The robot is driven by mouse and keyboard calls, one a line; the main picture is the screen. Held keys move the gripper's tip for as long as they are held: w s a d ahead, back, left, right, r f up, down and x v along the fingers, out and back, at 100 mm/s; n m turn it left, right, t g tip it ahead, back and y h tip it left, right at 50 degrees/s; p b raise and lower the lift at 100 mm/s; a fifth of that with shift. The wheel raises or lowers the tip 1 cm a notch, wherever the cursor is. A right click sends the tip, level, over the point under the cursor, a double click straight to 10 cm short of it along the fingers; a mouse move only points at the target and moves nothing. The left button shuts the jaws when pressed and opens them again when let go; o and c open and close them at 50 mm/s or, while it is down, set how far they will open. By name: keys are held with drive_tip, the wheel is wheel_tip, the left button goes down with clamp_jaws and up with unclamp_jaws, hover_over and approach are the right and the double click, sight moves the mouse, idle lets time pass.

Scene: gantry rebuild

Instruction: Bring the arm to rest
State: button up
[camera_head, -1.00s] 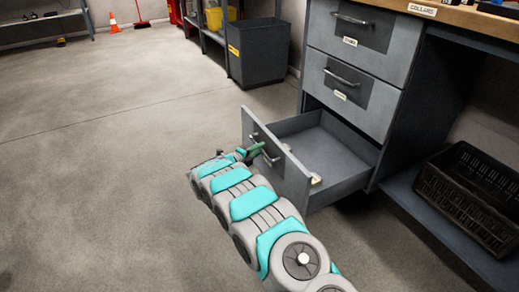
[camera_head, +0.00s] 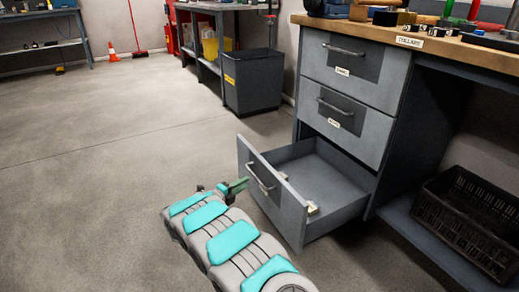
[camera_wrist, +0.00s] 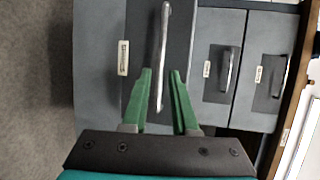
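The bottom drawer (camera_head: 283,209) of the grey cabinet is pulled open. Its handle (camera_head: 259,177) is on the front panel. My gripper (camera_head: 240,185) is just in front of that panel, close to the handle. In the wrist view my gripper (camera_wrist: 160,72) has its two green fingers spread apart, with nothing clamped between them. The drawer handle (camera_wrist: 164,40) runs lengthwise in line with the gap between the fingers. I cannot tell exactly how far the fingertips are from the handle.
Two upper drawers (camera_head: 345,90) are shut. A wooden bench top (camera_head: 455,50) with tools is above. A black crate (camera_head: 470,220) sits on the low shelf at right. A grey bin (camera_head: 252,85) stands behind. The floor (camera_head: 90,180) at left is clear.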

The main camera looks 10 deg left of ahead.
drive_tip(key=w+r+n+t+y+p, duration=0.1)
drive_tip(key=w+r+n+y, duration=0.2)
drive_tip(key=r, duration=0.4)
drive_tip(key=w+r+n+y+p, duration=0.1)
drive_tip(key=w+r+n+y, duration=0.2)
drive_tip(key=r, duration=0.4)
drive_tip(key=s+d+r+n+g+y+p, duration=0.1)
drive_tip(key=s+d+r+n+g+y, duration=0.15)
drive_tip(key=s+r+n+y, duration=0.4)
drive_tip(key=s+d+n+g+h+p, duration=0.1)
drive_tip(key=s+d+n+g, duration=0.3)
drive_tip(key=s+d, duration=0.5)
drive_tip(key=s+d+r+n+g+h+p, duration=0.1)
drive_tip(key=s+d+n+g, duration=0.3)
drive_tip(key=s, duration=2.3)
drive_tip(key=s+d+r+n+g+h+p, duration=0.1)
drive_tip(key=s+d+n+g, duration=0.3)
drive_tip(key=s+d, duration=1.2)
drive_tip(key=s+g+h+p, duration=0.1)
drive_tip(key=s+g, duration=0.1)
drive_tip(key=s, duration=0.1)
drive_tip(key=shift+d, duration=0.25)
drive_tip(key=shift+n, duration=0.25)
